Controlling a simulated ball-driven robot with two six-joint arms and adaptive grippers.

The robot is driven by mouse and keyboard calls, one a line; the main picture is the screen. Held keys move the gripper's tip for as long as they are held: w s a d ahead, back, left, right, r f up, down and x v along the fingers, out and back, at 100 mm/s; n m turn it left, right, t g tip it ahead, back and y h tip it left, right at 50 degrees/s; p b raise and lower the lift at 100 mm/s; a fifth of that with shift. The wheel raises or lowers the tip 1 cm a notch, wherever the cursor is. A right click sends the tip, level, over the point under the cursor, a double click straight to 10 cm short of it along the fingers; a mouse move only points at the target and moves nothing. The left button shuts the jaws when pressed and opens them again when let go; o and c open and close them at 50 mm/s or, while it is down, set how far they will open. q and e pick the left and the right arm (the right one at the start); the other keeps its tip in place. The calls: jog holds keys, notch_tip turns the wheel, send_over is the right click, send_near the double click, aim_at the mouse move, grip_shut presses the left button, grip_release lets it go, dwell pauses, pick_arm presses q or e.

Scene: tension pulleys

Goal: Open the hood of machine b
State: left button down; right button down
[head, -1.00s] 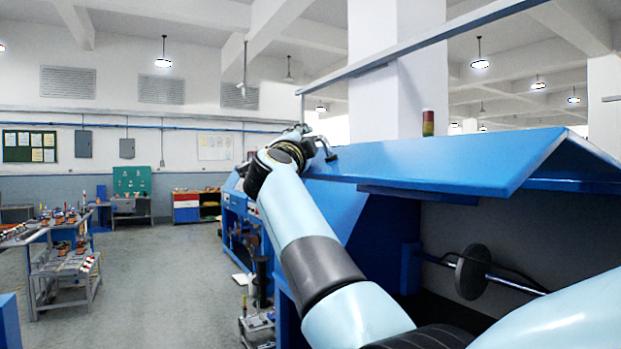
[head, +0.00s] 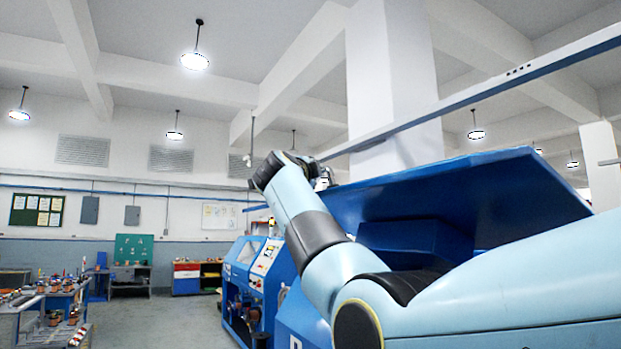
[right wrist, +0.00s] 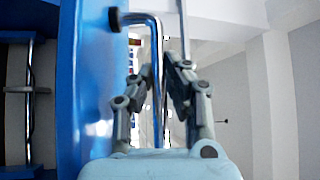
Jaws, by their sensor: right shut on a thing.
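The blue hood (head: 535,185) of the machine stands tilted up in the head view, with its dark underside recess showing. A partly cut-off letter, perhaps a B, marks the blue machine body (head: 285,315) below. My right gripper (right wrist: 158,75) is shut on the hood's chrome handle (right wrist: 156,40), a bent bar beside the blue hood panel (right wrist: 92,90). In the head view my right arm reaches up to the hood's far left end, and the gripper there is mostly hidden behind the wrist. My left gripper is in neither view.
Another blue machine (head: 245,280) with a control panel stands beyond my arm. A workbench (head: 50,310) with small parts is at the far left. A long rail (head: 480,98) runs above the hood. The floor (head: 165,322) between bench and machines is clear.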

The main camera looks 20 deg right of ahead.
jog(key=c, duration=1.3)
grip_release()
jog(key=shift+c, duration=0.2)
jog(key=shift+a+f, duration=0.1)
jog(key=shift+f, duration=0.05)
jog(key=v, duration=0.7)
jog(key=shift+s+a, duration=0.2)
jog(key=shift+s, duration=0.05)
